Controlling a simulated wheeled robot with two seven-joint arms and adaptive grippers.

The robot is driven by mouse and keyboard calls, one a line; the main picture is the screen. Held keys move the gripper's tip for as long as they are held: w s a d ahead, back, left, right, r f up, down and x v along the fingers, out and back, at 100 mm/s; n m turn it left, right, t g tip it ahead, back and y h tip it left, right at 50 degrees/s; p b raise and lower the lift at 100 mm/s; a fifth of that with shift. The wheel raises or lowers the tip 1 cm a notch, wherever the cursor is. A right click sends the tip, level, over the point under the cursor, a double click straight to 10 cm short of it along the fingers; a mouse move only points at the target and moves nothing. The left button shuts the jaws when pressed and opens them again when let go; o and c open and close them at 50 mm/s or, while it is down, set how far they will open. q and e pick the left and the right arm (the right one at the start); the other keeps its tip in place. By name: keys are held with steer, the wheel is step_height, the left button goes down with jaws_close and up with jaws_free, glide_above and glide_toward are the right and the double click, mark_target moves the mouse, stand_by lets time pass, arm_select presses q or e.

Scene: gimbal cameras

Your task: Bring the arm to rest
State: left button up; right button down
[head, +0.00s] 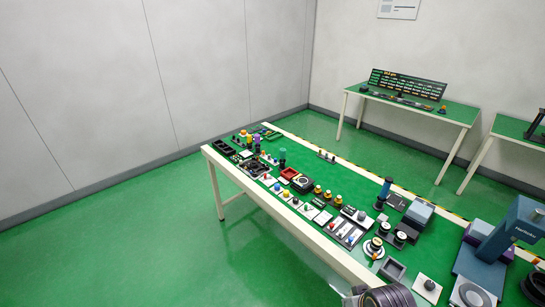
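Neither of my grippers can be made out in the head view. A dark grey, ringed, rounded part shows at the bottom edge, right of centre, in front of the near table edge. It may be a link of my own arm, but its fingers, if any, are out of frame. No arm reaches over the long green-topped table (330,173).
Many small parts crowd the table's near side, including a red tray (289,174) and a grey square tray (392,270). A blue machine (508,232) stands at the right. A second table (455,112) holds a dark panel (408,84). The floor at left is clear.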

steer(key=s+f+g+b, duration=0.1)
steer(key=s+f, duration=0.1)
steer(key=f, duration=1.4)
steer(key=s+f+g+b, duration=0.1)
steer(key=s+f, duration=0.2)
steer(key=f, duration=1.4)
steer(key=s+d+f, duration=0.2)
steer(key=s+f, duration=0.9)
steer(key=s+d+f+n+g+b, duration=0.1)
steer(key=s+d+f, duration=0.1)
steer(key=s+f, duration=0.9)
steer(key=shift+d+h, duration=0.3)
steer(key=shift+d, duration=0.1)
steer(key=c, duration=2.2)
jaws_free()
